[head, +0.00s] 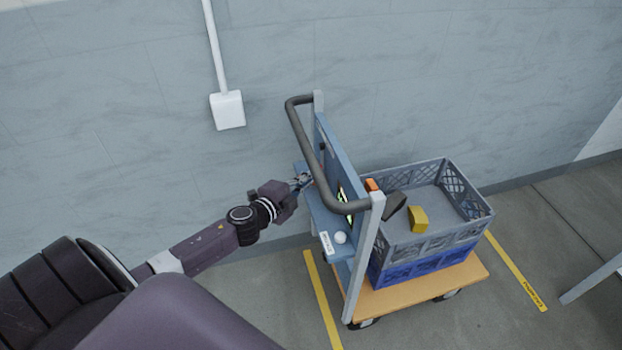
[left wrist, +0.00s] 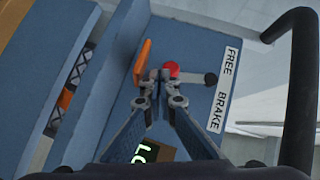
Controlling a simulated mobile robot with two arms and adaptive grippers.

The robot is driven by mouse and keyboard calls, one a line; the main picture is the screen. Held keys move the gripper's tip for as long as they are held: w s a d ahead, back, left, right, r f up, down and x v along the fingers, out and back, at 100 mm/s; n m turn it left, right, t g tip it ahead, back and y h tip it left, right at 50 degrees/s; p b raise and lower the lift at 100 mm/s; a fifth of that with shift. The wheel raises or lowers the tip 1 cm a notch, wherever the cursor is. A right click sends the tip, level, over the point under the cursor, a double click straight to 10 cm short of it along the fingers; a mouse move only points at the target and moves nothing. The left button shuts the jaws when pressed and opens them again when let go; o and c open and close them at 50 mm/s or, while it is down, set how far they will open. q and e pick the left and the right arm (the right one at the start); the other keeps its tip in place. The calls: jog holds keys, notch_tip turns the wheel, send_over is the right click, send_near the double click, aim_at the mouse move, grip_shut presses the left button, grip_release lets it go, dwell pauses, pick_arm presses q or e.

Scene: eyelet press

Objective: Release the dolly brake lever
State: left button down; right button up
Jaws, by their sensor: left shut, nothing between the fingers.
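The dolly (head: 365,225) stands by the wall with a blue panel (left wrist: 190,45) under its dark push handle (head: 318,155). In the left wrist view a short lever with a black knob (left wrist: 211,78) extends from beside a red round part (left wrist: 171,69) toward a white strip reading FREE and BRAKE (left wrist: 224,88). The knob lies beside the strip, roughly between the words. My left gripper (left wrist: 162,80) is shut and empty, its tips close to the red part; contact cannot be told. In the head view the left gripper (head: 303,181) is at the panel's left side. My right gripper is not in view.
An orange part (left wrist: 141,62) stands just left of the fingertips, and a lit display (left wrist: 145,151) lies below. The dolly carries a grey crate (head: 447,233) on a blue one (head: 425,266). A white wall box (head: 228,110) hangs at left.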

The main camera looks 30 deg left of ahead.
pick_arm(q)
jog(key=shift+w+a+f, duration=0.2)
jog(key=shift+w+a, duration=0.05)
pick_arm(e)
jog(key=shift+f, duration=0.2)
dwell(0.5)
